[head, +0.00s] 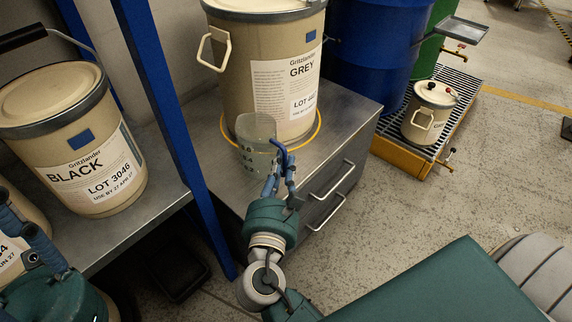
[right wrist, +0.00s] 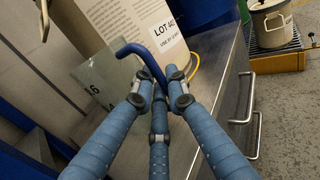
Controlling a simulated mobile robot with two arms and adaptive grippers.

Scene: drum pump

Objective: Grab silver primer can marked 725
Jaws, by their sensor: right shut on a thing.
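I see no silver primer can marked 725 in either view. My right gripper (head: 282,165) is shut on the blue handle of a translucent measuring jug (head: 256,138). The jug has number marks on its side and is in front of the big GREY pail. In the right wrist view, the fingers (right wrist: 159,92) close around the handle, with the jug (right wrist: 103,88) to their left. I cannot tell whether the jug touches the cabinet top. My left gripper (head: 36,243) is partly in view at the lower left edge; its fingertips are not clear.
A beige GREY pail (head: 262,75) stands on a metal drawer cabinet (head: 335,120). A BLACK pail (head: 90,165) stands on a shelf at left, beside a blue post (head: 165,110). A small beige can (head: 428,112) stands on a grated platform near blue and green drums. Open floor lies right.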

